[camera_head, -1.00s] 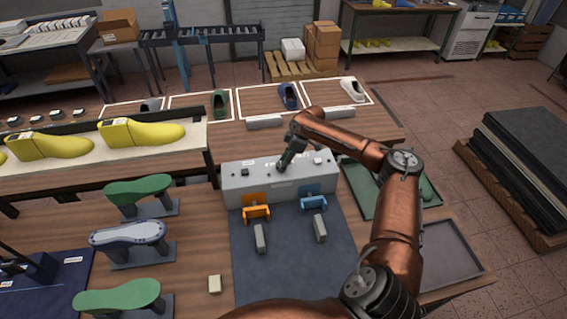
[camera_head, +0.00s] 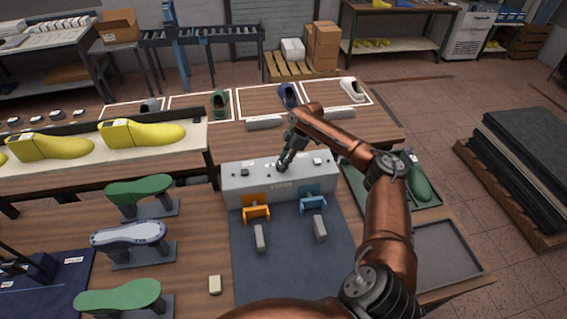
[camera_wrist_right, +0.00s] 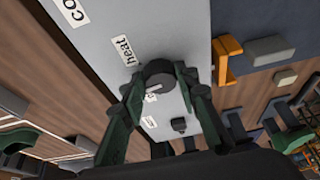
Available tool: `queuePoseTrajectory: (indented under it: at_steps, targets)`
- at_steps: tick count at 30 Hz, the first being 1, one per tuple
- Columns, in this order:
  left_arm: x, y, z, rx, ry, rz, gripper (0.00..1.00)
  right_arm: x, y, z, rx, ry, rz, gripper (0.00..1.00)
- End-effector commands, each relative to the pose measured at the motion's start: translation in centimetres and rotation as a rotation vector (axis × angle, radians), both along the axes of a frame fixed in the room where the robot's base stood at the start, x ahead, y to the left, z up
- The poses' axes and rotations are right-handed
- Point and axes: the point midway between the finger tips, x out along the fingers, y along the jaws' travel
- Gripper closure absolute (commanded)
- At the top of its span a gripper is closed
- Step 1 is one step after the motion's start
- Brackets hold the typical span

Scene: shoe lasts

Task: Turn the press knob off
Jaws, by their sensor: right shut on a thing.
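A grey press control box (camera_head: 236,184) stands on the table behind a dark mat. My right gripper (camera_head: 283,167) reaches down to a dark round knob on its top. In the right wrist view the knob (camera_wrist_right: 158,73) sits between the two fingers of the right gripper (camera_wrist_right: 160,82), which is shut on it. A pale pointer line shows on the knob. A label reading "heat" (camera_wrist_right: 123,48) is beside it, and small labels below it are too small to read. A second, smaller dark control (camera_wrist_right: 179,125) is nearby. My left gripper is not in view.
An orange bracket (camera_head: 256,213) and a blue bracket (camera_head: 313,205) stand in front of the box. Green and white lasts stand at left, yellow lasts (camera_head: 140,133) on a raised shelf behind. A green last (camera_head: 418,184) lies in a right-hand tray.

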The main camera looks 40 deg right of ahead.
Motion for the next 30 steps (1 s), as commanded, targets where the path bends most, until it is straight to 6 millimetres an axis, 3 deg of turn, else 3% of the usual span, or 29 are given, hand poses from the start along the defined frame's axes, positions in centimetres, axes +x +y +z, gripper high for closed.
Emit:
queuePoseTrajectory:
  at_steps: [18,30]
  targets:
    - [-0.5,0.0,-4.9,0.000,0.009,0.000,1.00,0.7,0.1,-0.4,0.004,-0.002,0.514,0.96]
    - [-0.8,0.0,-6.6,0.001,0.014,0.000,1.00,0.7,0.0,-0.2,0.003,-0.001,0.651,0.96]
